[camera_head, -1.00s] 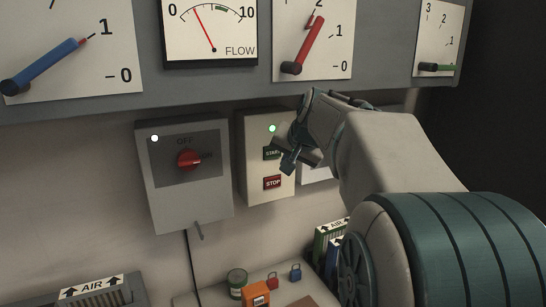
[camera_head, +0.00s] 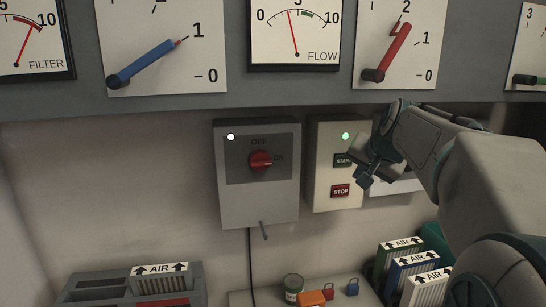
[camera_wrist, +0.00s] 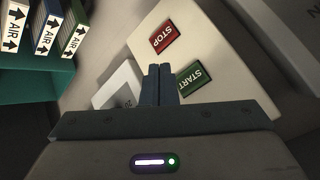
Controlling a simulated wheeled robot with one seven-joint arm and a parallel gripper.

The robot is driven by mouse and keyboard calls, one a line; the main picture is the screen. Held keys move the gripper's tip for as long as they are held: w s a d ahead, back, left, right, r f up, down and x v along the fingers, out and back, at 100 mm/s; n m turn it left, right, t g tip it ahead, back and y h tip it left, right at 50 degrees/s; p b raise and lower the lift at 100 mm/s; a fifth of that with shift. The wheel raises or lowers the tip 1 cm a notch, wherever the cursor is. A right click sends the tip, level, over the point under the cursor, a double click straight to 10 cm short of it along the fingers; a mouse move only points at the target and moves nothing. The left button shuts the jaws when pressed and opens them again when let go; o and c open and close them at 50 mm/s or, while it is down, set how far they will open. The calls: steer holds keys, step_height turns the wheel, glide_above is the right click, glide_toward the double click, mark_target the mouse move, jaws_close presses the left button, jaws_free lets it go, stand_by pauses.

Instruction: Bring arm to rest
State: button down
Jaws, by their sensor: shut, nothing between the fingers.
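My gripper (camera_head: 364,181) is in front of the right part of the start/stop box (camera_head: 326,196), with its fingers together and nothing between them. In the wrist view the shut fingers (camera_wrist: 159,72) show in front of the box, near the green START button (camera_wrist: 193,79) and the red STOP button (camera_wrist: 165,39). I cannot tell whether the fingertips touch anything. My arm reaches in from the right.
A grey switch box (camera_head: 258,210) with a red knob (camera_head: 261,160) hangs to the left. Gauges and levers line the panel above. AIR filters (camera_head: 402,265) stand at lower right. A green can (camera_head: 293,288) and padlocks (camera_head: 352,287) sit on the shelf below.

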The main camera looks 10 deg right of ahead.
steer(key=s+a+f+n+g, duration=0.2)
steer(key=s+a+f+n, duration=0.2)
steer(key=s+a+f, duration=0.3)
steer(key=s+a+f+n+g, duration=0.3)
steer(key=s+a+f, duration=0.5)
steer(key=s+f, duration=0.5)
steer(key=s+n, duration=0.1)
steer(key=s, duration=0.2)
steer(key=shift+s+a+f+g+y, duration=0.2)
steer(key=shift+s+a+g+y, duration=0.1)
steer(key=shift+s, duration=0.05)
